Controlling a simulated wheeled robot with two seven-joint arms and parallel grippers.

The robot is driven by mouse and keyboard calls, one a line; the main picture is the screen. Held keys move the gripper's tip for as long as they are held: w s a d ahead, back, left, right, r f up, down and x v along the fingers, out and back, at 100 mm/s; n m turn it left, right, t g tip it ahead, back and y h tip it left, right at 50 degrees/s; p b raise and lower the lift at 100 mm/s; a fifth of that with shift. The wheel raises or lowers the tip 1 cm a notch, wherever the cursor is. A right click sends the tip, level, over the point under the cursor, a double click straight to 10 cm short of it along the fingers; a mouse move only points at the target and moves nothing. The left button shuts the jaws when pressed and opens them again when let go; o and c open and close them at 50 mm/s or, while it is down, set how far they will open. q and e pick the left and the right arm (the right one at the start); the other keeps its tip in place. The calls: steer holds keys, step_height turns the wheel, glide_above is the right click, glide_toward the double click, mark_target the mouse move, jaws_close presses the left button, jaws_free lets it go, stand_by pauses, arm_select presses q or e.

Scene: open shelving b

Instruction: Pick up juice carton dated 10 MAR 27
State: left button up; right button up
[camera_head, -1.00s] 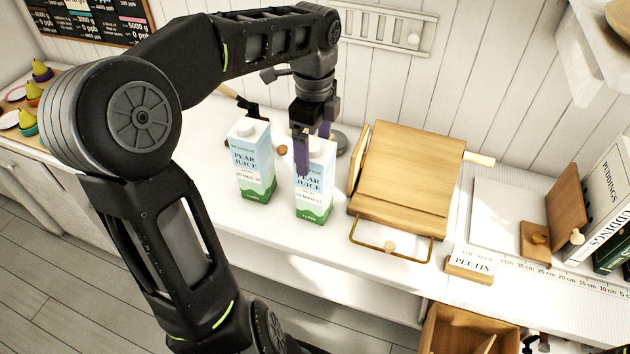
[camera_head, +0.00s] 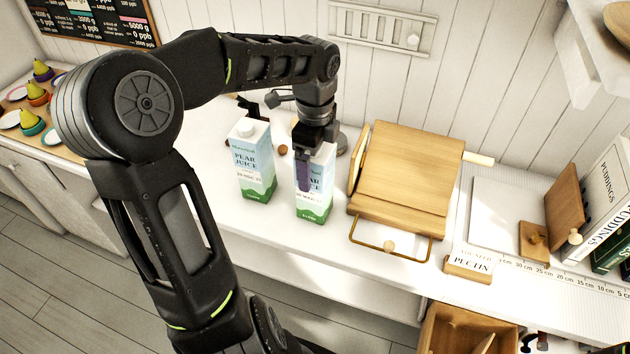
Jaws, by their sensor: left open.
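Two pear juice cartons with white tops and green bases stand upright on the white counter. The left carton (camera_head: 254,168) is clear of my gripper; its small date line is hard to read. The right carton (camera_head: 318,204) has a date line partly covered by my finger; it seems to read MAR 27, with the day unclear. My left gripper (camera_head: 307,170) is open and points down at the right carton's upper part. One purple finger lies in front of its label; the other finger is hidden. I cannot tell if the fingers touch it. My right gripper is out of view.
A wooden press-like box (camera_head: 405,175) with a wire handle stands close to the right of the right carton. A pectin sign (camera_head: 468,268) stands further right. Small dark items lie behind the cartons. The counter's front edge is just before the cartons.

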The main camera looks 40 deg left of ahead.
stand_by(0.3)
arm_select(q)
steer(key=shift+w+r, duration=0.1)
jaws_close()
stand_by(0.8)
